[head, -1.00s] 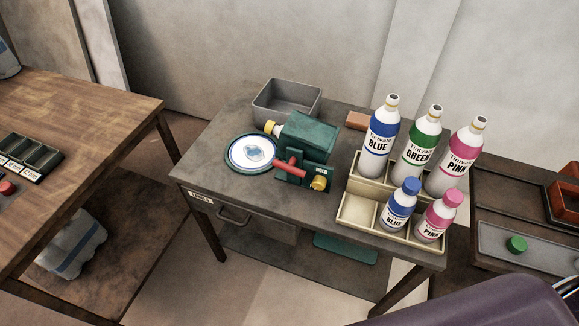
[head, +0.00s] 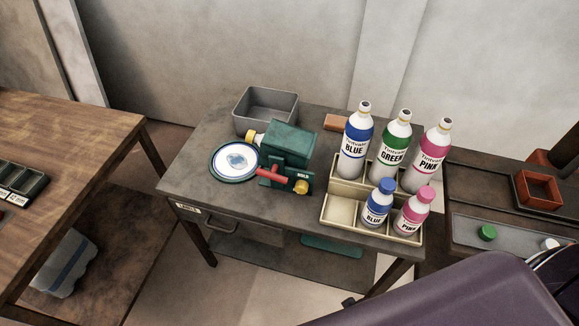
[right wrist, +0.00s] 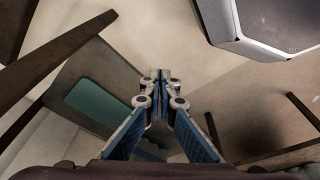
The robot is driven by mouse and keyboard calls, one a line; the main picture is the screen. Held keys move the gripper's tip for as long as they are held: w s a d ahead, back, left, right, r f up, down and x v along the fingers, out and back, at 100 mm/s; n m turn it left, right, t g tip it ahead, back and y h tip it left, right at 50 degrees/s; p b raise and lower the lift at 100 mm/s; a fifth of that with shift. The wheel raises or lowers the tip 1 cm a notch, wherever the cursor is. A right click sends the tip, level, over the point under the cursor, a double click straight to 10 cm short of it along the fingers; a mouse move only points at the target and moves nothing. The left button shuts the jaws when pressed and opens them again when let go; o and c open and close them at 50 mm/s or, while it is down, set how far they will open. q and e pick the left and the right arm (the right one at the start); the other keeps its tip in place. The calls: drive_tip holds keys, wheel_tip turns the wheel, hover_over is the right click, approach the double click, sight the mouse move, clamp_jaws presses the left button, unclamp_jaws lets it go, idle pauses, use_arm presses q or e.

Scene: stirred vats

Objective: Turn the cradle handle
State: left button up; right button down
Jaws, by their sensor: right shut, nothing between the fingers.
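The green cradle (head: 290,140) stands on the dark table in the head view, tilted, with a yellow-capped end (head: 250,135) at its left. Its red handle (head: 273,175) sticks out at the front, beside a yellow knob (head: 301,187) and a "HOLD" label. A blue-rimmed round dish (head: 216,172) with a blue-white patch lies left of the cradle. In the right wrist view my right gripper (right wrist: 158,75) is shut and empty, over the floor, with no cradle in that view. My left gripper is not in view.
Right of the cradle, a cream rack (head: 333,222) holds several labelled bottles. A grey bin (head: 266,128) and an orange block (head: 337,122) stand behind. A wooden table (head: 85,140) is at left, with a floor gap between. A teal panel (right wrist: 95,104) shows in the wrist view.

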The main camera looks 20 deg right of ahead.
drive_tip(key=w+a+r+n+t+y+p, duration=0.1)
drive_tip(key=w+r+n+t+y+p, duration=0.15)
drive_tip(key=w+r, duration=0.95)
drive_tip(key=w+a+r+n+t+y+p, duration=0.1)
drive_tip(key=w+r+n+y+p, duration=0.2)
drive_tip(key=r, duration=2)
drive_tip(key=w+a+r+n+t+y+p, duration=0.1)
drive_tip(key=w+r+n+t+y+p, duration=0.4)
drive_tip(key=r, duration=1.2)
drive_tip(key=g+h, duration=0.3)
hover_over(281, 177)
drive_tip(key=s+d, duration=0.2)
drive_tip(key=s, duration=0.1)
wheel_tip(281, 177, down, 5)
drive_tip(key=f, duration=0.1)
drive_tip(key=w+f+m+p, duration=0.1)
drive_tip(key=f, duration=0.1)
drive_tip(key=shift+f, duration=0.6)
drive_tip(key=shift+f+b, duration=0.25)
drive_tip(key=shift+b, duration=0.4)
